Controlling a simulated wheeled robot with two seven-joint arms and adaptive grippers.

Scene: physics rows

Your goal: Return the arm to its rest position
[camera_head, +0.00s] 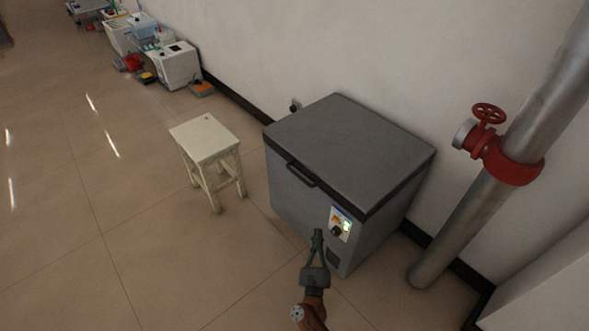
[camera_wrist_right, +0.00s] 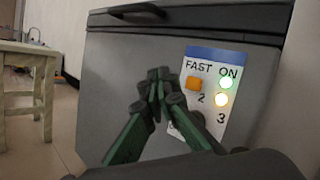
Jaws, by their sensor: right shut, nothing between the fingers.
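My right gripper (camera_head: 317,237) is shut and empty in front of the grey chest freezer (camera_head: 350,150). In the right wrist view its green fingers (camera_wrist_right: 160,82) meet at the tips, before the freezer's front (camera_wrist_right: 120,80). The freezer's control panel (camera_head: 341,222) shows beside the fingertips. In the right wrist view the panel (camera_wrist_right: 208,85) has an orange switch and lit lights, and the fingers hide its lower left part. I cannot tell whether the fingertips touch the freezer. The freezer lid (camera_head: 350,145) is down. My left gripper is not in view.
A cream stool (camera_head: 205,140) stands left of the freezer. A grey pipe (camera_head: 470,215) with a red valve (camera_head: 488,114) rises at the right. Boxes and equipment (camera_head: 178,66) line the wall at the back left. The floor at the left is clear.

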